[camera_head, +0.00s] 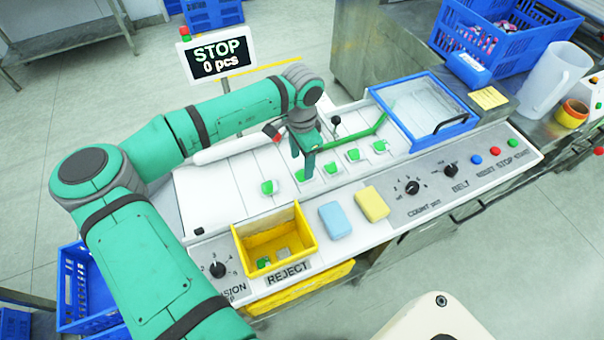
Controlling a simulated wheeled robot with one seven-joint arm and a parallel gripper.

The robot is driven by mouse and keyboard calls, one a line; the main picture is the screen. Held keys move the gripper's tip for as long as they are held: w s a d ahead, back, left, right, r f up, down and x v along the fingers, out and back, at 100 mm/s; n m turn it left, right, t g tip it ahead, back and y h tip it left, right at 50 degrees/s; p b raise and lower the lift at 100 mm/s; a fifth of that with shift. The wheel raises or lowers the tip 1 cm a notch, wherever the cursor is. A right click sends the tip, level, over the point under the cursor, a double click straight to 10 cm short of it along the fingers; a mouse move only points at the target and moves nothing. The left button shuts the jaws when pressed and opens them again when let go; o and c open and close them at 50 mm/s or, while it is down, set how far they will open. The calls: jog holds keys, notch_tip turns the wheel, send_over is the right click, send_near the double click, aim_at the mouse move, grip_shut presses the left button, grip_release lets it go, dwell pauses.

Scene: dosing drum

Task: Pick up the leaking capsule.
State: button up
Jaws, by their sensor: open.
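Several small green capsules lie in a row on the white belt, among them one at the left end (267,187), one in the middle (330,168) and one at the right (379,145). I cannot tell from this view which capsule is leaking. My gripper (305,172) points down over the row, open, with its fingertips close to a capsule (299,175) that they partly hide. I cannot tell whether they touch it. The yellow reject bin (305,227) stands in front of the belt and holds a few small pieces, some of them green.
A blue-framed clear cover (437,138) stands at the belt's right end, with a green guide bar beside it. Blue and yellow sponges (335,220) lie on the front ledge. Knobs and buttons line the panel. A sign (216,55) behind reads STOP, 0 pcs.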

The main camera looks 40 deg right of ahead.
jog(key=f, duration=0.3)
jog(key=shift+s+d+f, duration=0.2)
jog(key=shift+d+f, duration=0.05)
jog(key=shift+w+f, duration=0.1)
jog(key=shift+f, duration=0.45)
jog(key=c, duration=1.1)
jog(key=shift+r, duration=0.1)
jog(key=shift+r, duration=0.55)
jog(key=s+r, duration=0.4)
jog(key=s+a+r, duration=0.1)
jog(key=s+r, duration=0.3)
jog(key=s, duration=0.1)
jog(key=s+a+r, duration=0.1)
jog(key=s+r, duration=0.2)
jog(key=s, duration=0.2)
jog(key=shift+a+r, duration=0.25)
jog(key=shift+r, duration=0.15)
